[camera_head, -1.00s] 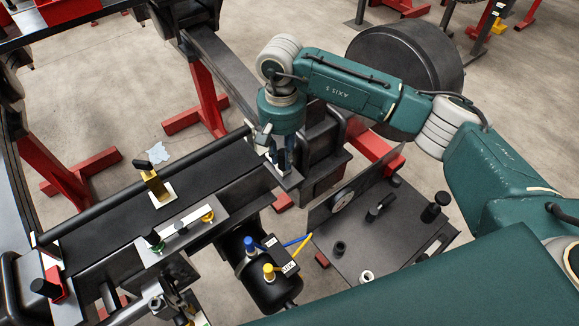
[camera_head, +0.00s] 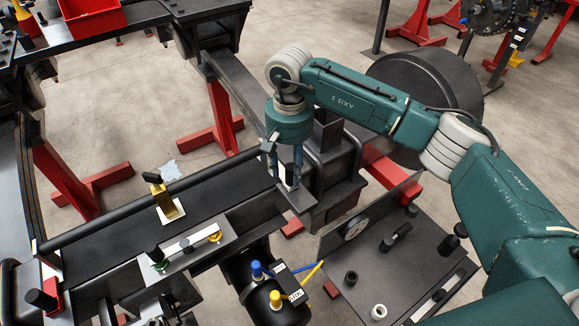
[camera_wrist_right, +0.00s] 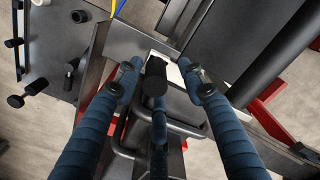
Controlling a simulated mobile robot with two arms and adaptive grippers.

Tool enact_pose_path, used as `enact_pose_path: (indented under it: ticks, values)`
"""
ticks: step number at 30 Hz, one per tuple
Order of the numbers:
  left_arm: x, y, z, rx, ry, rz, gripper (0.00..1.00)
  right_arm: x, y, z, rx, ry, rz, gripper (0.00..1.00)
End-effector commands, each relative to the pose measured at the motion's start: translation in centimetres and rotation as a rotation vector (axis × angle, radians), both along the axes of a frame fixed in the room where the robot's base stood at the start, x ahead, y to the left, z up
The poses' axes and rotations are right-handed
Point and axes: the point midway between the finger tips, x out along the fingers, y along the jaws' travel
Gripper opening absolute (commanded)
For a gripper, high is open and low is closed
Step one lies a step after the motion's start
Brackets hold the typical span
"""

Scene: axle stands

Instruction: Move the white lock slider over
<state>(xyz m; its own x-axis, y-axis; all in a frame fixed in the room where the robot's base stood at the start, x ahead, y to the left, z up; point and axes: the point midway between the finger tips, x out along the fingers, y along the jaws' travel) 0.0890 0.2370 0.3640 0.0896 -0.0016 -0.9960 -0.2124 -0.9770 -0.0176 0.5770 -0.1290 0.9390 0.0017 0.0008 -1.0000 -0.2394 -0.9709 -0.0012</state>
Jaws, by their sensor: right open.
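The white lock slider (camera_wrist_right: 181,74) shows in the right wrist view as a pale plate beside an upright black knob (camera_wrist_right: 154,86). In the head view it is largely hidden by my right gripper. My right gripper (camera_head: 288,182) points down at the right end of the long black bench fixture (camera_head: 115,223). My left gripper is not in view.
A red slider with a black knob (camera_head: 42,299) sits at the fixture's left end. A brass lever (camera_head: 162,196) and a pale strip with green and yellow knobs (camera_head: 186,243) are on the fixture. A dark panel (camera_head: 372,262) with knobs stands to the right.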

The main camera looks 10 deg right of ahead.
Motion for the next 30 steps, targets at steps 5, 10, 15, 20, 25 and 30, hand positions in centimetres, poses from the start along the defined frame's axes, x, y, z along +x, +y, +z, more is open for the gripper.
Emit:
enact_pose_path:
  ticks: [5,10,15,20,25,30]
  values:
    - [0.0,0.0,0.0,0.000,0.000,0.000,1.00,0.1,0.0,2.0,0.000,-0.004,0.001,0.40]
    - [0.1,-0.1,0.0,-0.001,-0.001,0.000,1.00,0.2,0.0,5.6,0.000,-0.005,0.001,0.40]
    - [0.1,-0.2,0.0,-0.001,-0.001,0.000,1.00,0.2,0.1,9.0,0.001,-0.004,-0.001,0.40]
    - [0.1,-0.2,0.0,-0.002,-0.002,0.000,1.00,0.2,0.1,11.1,0.000,-0.003,-0.001,0.40]
    - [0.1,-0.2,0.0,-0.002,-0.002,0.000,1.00,0.2,0.1,11.9,0.000,-0.001,0.000,0.40]
    - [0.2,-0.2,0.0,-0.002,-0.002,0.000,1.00,0.2,0.1,11.9,0.000,-0.001,0.000,0.40]
